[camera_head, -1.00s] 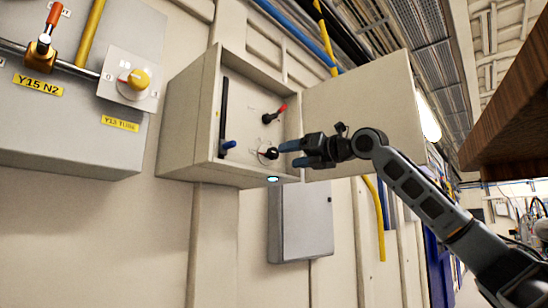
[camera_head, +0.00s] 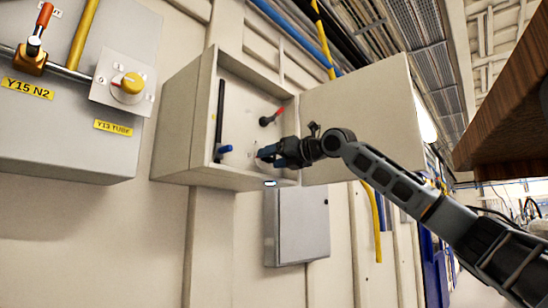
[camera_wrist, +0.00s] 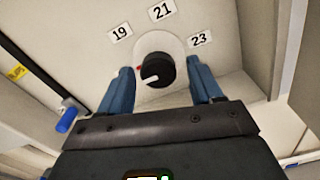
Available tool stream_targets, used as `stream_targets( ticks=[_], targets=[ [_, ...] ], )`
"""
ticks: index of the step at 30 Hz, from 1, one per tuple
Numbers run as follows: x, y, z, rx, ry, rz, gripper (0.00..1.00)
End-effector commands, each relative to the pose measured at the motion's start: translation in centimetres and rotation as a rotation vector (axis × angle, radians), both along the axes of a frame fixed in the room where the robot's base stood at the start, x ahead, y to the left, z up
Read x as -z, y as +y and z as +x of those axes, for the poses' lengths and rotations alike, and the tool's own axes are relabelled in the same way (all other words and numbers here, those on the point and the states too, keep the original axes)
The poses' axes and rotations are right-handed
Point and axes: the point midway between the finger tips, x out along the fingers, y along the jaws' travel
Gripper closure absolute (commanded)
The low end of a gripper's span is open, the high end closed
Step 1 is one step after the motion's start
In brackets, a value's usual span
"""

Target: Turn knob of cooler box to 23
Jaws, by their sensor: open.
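The cooler box (camera_head: 176,128) is an open beige box on the wall, its door swung to the right. In the wrist view its black knob (camera_wrist: 157,70) sits on a pale round plate under labels 19 (camera_wrist: 119,33), 21 (camera_wrist: 161,10) and 23 (camera_wrist: 199,40). The knob's white mark points to the lower left; a small red mark lies at its left. My gripper (camera_wrist: 160,67) is open, with one blue finger on each side of the knob and gaps showing. In the head view my gripper (camera_head: 266,153) reaches into the box and mostly hides the knob.
A red-handled lever (camera_head: 272,117) sits above my gripper inside the box. A blue-ended black bar (camera_head: 219,115) stands at left. The open door (camera_head: 360,115) is right behind my arm. A brown wooden edge (camera_head: 510,120) overhangs at right. A grey cabinet (camera_head: 300,228) hangs below.

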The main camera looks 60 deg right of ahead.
Motion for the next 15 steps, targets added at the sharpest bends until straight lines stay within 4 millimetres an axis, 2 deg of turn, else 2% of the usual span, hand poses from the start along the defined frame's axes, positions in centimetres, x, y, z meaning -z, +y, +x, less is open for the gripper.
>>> stream_targets(
  ticks=[6,15],
  targets=[
    [0.03,0.00,0.02,0.000,0.000,0.000,0.37],
    [0.03,0.01,0.01,0.000,0.000,0.000,0.66]
  ],
)
